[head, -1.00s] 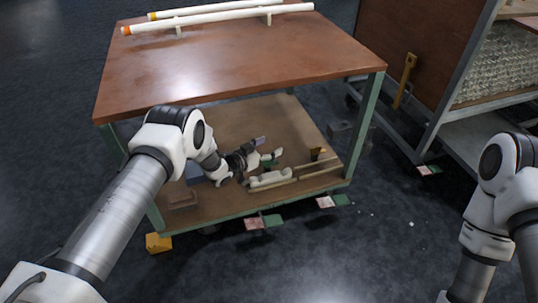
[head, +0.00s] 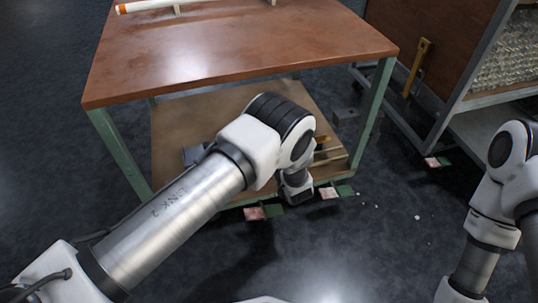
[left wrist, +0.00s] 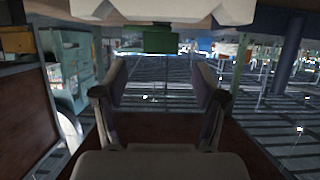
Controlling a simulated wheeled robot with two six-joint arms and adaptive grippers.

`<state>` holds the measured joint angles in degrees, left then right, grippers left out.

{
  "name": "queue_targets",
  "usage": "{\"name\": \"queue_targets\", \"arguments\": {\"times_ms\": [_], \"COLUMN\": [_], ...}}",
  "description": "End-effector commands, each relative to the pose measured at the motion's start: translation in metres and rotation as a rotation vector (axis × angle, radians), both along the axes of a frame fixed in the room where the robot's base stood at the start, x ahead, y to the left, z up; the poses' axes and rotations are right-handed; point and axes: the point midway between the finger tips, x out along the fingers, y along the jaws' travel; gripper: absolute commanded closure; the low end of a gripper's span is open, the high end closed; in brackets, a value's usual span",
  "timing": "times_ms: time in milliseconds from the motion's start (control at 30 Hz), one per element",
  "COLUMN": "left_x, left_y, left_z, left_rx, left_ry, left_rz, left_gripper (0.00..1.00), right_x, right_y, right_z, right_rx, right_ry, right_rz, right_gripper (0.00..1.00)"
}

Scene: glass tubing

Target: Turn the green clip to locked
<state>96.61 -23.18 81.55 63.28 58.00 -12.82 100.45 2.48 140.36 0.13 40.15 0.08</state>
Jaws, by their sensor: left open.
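Small green plates, each paired with a pinkish one, show low at the table's wheels in the head view: one at the front (head: 272,209) and one at the right corner (head: 346,191). I cannot tell which is the clip or its lock state. My left arm reaches over the lower shelf, with its wrist bent down near the front right corner; its gripper is hidden there. In the left wrist view my left gripper (left wrist: 160,78) is open and empty. A green block (left wrist: 160,40) is ahead, beyond and between the fingertips. My right gripper is out of frame.
The table's brown top (head: 240,50) carries a white tube (head: 148,5) with an orange end. The lower shelf (head: 185,112) is partly hidden by my arm. A cart (head: 490,93) with glass pieces stands at the right. The floor in front is mostly open.

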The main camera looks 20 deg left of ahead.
Motion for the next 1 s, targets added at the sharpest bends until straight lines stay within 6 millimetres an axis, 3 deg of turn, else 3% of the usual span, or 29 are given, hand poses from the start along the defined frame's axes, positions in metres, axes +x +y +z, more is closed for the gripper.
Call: {"name": "queue_targets", "arguments": {"times_ms": [33,100,300,633,667,800,833,1000], "left_x": [0.003,0.008,0.037,0.045,0.045,0.045,0.045,0.045], "left_y": [0.002,0.006,0.027,0.031,0.031,0.031,0.031,0.031], "left_z": [-0.014,-0.015,-0.024,-0.022,-0.022,-0.023,-0.023,-0.023], "left_rx": [0.0,0.0,-0.003,-0.001,-0.001,-0.002,-0.002,-0.002], "left_ry": [-0.002,-0.004,-0.002,-0.001,-0.001,-0.001,-0.001,-0.001], "left_rz": [0.0,0.002,0.004,0.0,0.0,0.001,0.001,0.0], "left_gripper": [0.29,0.29,0.29,0.29,0.33,0.82,0.9,0.9], "right_x": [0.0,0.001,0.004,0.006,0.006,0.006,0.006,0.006], "right_y": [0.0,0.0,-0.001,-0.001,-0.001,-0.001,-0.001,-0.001], "right_z": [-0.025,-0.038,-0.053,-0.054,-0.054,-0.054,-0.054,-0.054], "right_rx": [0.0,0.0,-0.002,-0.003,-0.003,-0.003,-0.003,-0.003], "right_ry": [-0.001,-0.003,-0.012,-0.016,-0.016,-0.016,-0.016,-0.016], "right_rz": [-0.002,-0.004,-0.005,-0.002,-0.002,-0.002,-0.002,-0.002], "right_gripper": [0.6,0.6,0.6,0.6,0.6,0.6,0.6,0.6]}}
